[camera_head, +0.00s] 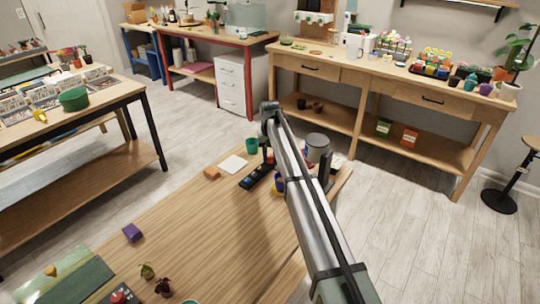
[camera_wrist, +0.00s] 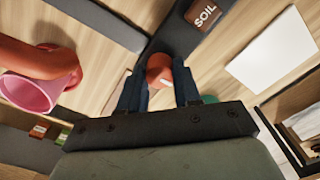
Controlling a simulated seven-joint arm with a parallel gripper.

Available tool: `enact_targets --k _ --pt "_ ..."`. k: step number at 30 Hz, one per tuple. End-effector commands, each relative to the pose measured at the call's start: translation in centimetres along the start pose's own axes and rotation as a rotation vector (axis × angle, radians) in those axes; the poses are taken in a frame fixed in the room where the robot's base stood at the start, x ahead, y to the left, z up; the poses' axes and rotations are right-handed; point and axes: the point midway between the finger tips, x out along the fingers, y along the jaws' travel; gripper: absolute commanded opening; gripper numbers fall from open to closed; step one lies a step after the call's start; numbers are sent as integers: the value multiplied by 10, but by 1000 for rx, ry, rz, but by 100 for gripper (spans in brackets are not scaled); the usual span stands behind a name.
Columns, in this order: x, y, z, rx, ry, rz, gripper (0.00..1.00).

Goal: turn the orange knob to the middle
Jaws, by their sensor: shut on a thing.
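The orange knob (camera_wrist: 158,66) sits on a dark panel (camera_wrist: 175,32) in the wrist view. My gripper (camera_wrist: 159,82) is over it, with one dark finger on each side, shut on the knob. A small pale mark shows on the knob's near part; I cannot tell its setting. A brown label reading "SOIL" (camera_wrist: 206,12) is on the panel beyond the knob. In the head view the panel (camera_head: 256,177) lies on the wooden table, and my arm partly hides the knob and my fingers.
A green pot (camera_head: 251,145) stands behind, and a grey pot (camera_head: 318,147) stands right of my arm. The table's middle is clear.

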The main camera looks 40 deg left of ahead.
Motion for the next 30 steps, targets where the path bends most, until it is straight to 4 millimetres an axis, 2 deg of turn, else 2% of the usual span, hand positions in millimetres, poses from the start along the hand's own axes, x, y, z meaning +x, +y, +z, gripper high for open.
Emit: enact_targets --k 1,8,19,23,30 --pt "0 0 0 0 0 0 36" --pt "0 0 0 -1 0 0 58" --pt "-6 0 0 -1 1 0 58" --pt "-22 0 -1 -1 2 0 58" --pt "-69 0 -1 -1 2 0 58"
